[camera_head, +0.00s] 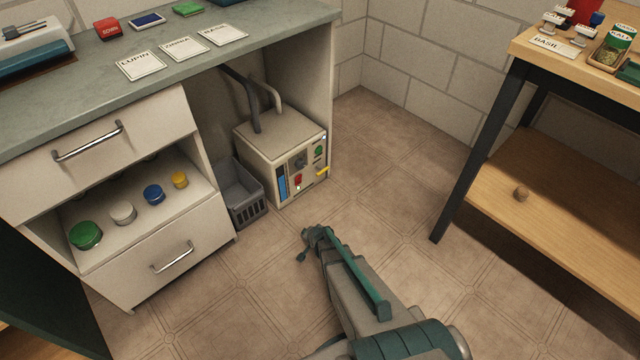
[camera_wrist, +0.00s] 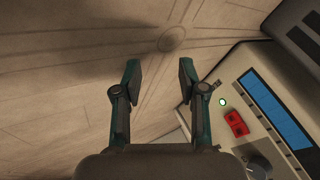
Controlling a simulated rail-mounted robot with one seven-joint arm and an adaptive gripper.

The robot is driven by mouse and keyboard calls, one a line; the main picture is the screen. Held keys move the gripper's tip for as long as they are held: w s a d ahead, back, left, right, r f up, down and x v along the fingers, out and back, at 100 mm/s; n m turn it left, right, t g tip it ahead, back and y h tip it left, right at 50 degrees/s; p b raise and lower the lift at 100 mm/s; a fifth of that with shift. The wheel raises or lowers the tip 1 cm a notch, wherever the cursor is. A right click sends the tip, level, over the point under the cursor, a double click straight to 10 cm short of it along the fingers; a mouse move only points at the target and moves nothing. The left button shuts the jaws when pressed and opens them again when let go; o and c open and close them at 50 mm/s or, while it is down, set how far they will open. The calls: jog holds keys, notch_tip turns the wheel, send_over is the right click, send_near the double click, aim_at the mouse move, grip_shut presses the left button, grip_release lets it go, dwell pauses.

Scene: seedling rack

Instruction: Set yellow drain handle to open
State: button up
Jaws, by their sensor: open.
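The yellow drain handle (camera_head: 322,171) sticks out at the lower right of the front panel of a beige box-shaped unit (camera_head: 280,135) under the counter. In the head view my gripper (camera_head: 312,238) is low over the floor in front of the unit, apart from the handle. In the wrist view my gripper (camera_wrist: 158,75) is open and empty, its two fingers spread above the tiles. The unit's panel shows at the right there, with a blue display (camera_wrist: 275,108), a red switch (camera_wrist: 237,123), a lit green lamp (camera_wrist: 222,101) and part of a dark knob (camera_wrist: 259,168). The yellow handle is not visible in the wrist view.
A grey crate (camera_head: 262,204) stands left of the unit, beside white drawers (camera_head: 163,245). Two hoses (camera_head: 252,100) rise from the unit's top. A wooden table (camera_head: 545,205) with dark legs stands at the right. The tiled floor (camera_head: 385,190) between is clear.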

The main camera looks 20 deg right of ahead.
aim_at(322, 172)
jog(key=w+d+m+t, duration=0.1)
jog(key=w, duration=0.1)
jog(key=w+d+m+t+h+b, duration=0.1)
jog(key=w+d, duration=0.1)
jog(key=w, duration=0.1)
jog(key=w+d+m+t+h+b, duration=0.1)
jog(key=w, duration=0.2)
jog(key=shift+w+d+r+m, duration=0.15)
jog(key=shift+w+d+m, duration=0.05)
jog(key=shift+w+m, duration=0.1)
jog(key=w+d+r+m+t, duration=0.1)
jog(key=w+d+r+m+t+h, duration=0.1)
jog(key=shift+w+r, duration=0.25)
jog(key=shift+w, duration=0.1)
jog(key=w+d+r+m+t+h, duration=0.25)
jog(key=d+r+m+h, duration=0.2)
jog(key=r, duration=0.25)
jog(key=shift+m+y, duration=0.25)
jog(key=shift+m, duration=0.2)
jog(key=b+x, duration=0.2)
jog(key=x, duration=0.7)
jog(key=shift+a+f+b, duration=0.1)
jog(key=shift+b, duration=0.25)
jog(key=shift+w+d, duration=0.25)
jog(key=shift+w, duration=0.25)
jog(key=shift+c, duration=0.3)
grip_shut()
